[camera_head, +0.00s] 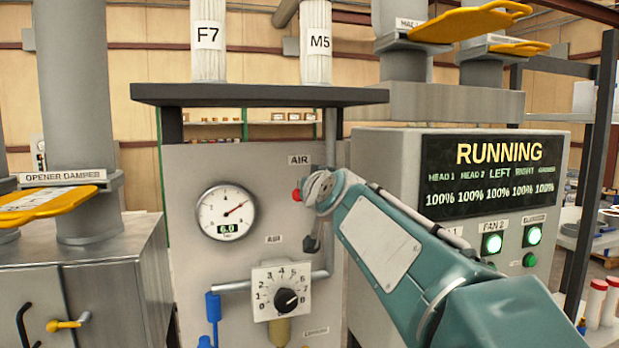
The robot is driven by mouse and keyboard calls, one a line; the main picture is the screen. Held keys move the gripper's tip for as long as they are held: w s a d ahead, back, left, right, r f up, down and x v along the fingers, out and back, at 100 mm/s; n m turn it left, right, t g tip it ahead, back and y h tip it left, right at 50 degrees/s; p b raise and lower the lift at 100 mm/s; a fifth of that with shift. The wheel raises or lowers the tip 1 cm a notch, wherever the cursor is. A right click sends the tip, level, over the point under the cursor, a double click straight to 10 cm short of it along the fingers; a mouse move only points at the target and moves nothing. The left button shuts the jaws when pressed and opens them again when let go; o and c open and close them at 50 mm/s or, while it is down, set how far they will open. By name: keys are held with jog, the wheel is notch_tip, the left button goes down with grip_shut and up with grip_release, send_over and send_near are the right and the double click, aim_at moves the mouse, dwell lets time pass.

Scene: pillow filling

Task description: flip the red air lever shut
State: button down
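A small red part (297,195), likely the tip of the red air lever, shows on the grey panel under the upper AIR label (299,160). My wrist covers the rest of it, so I cannot tell the lever's angle or whether it is touched. My arm reaches in from the lower right, its end in front of the panel and right of the red part. A dark piece just below my wrist may be part of my gripper (312,243). The fingers are otherwise hidden, and I cannot see whether they are open or shut.
A round gauge (226,213) reads 6.0 on the panel's left. A dial (281,290) with a black knob is below. A blue-handled fitting (213,308) stands lower left. At right, a display (481,177) reads RUNNING above green lit buttons. A dark shelf (259,94) overhangs the panel.

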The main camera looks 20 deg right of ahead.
aim_at(297, 200)
jog(key=shift+a+f+n+h, duration=0.2)
jog(key=shift+a+f+n, duration=0.2)
jog(key=shift+f+n, duration=0.4)
jog(key=shift+a+f+n+h, duration=0.2)
jog(key=shift+a+f+n, duration=0.2)
jog(key=shift+f+n, duration=0.4)
jog(key=shift+a+r, duration=0.15)
jog(key=shift+a, duration=0.15)
